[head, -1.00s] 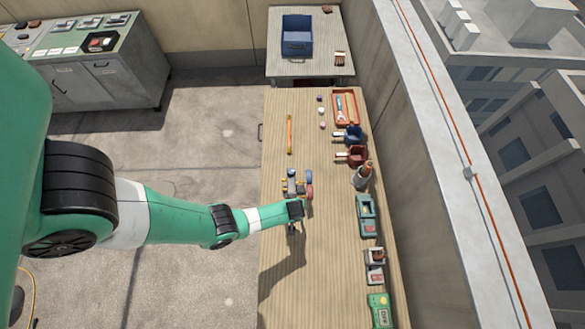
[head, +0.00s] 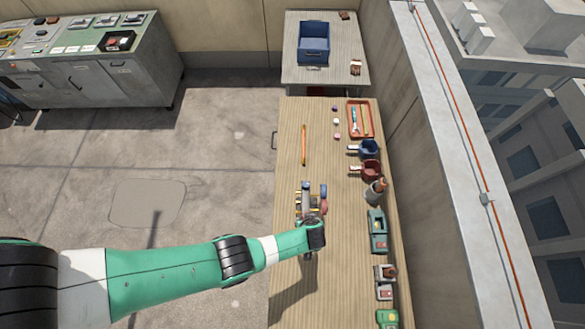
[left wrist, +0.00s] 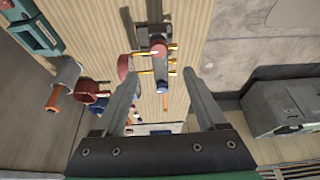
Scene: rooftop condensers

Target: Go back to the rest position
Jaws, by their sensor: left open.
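My left arm comes in from the left over the wooden workbench (head: 290,220). My left gripper (head: 308,256) is over the bench, on the near side of a grey fitting with coloured ports (head: 308,200). In the left wrist view, the gripper (left wrist: 162,76) is open, with its two fingers spread and nothing between them. The grey fitting (left wrist: 155,45) lies on the bench beyond the fingertips, apart from them. My right gripper shows in neither view.
Along the bench's right side are an orange tray (head: 367,120), a blue cup (head: 368,150), a red cup (head: 369,171) and green devices (head: 377,231). An orange rod (head: 304,145) lies farther back. A blue bin (head: 314,42) stands on the back table. A wall borders the right.

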